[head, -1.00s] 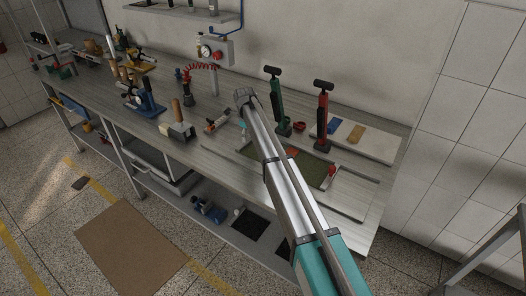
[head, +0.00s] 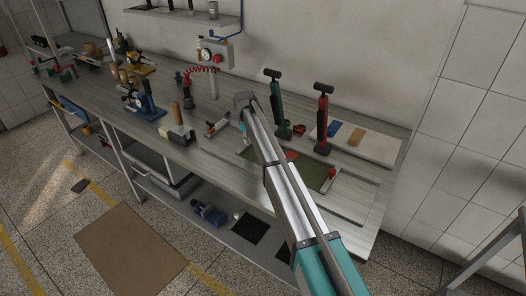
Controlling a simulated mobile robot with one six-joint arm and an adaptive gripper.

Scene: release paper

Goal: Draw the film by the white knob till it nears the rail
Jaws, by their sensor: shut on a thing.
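My arm reaches up from the lower right across the bench. The dark grey end that carries my gripper (head: 246,101) is over the bench, behind the green panel's left part. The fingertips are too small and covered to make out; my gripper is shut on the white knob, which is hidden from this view. The green panel (head: 316,176) lies flat on the bench, partly covered by my arm. The film's edge cannot be told apart on it. A pale narrow rail (head: 334,207) runs along the panel's near right side.
A green hand pump (head: 279,112) and a red hand pump (head: 322,120) stand upright close to the right of my arm. A wooden-handled tool (head: 178,125) and a blue-based device (head: 147,104) stand left. A pale board (head: 375,144) lies at the right end.

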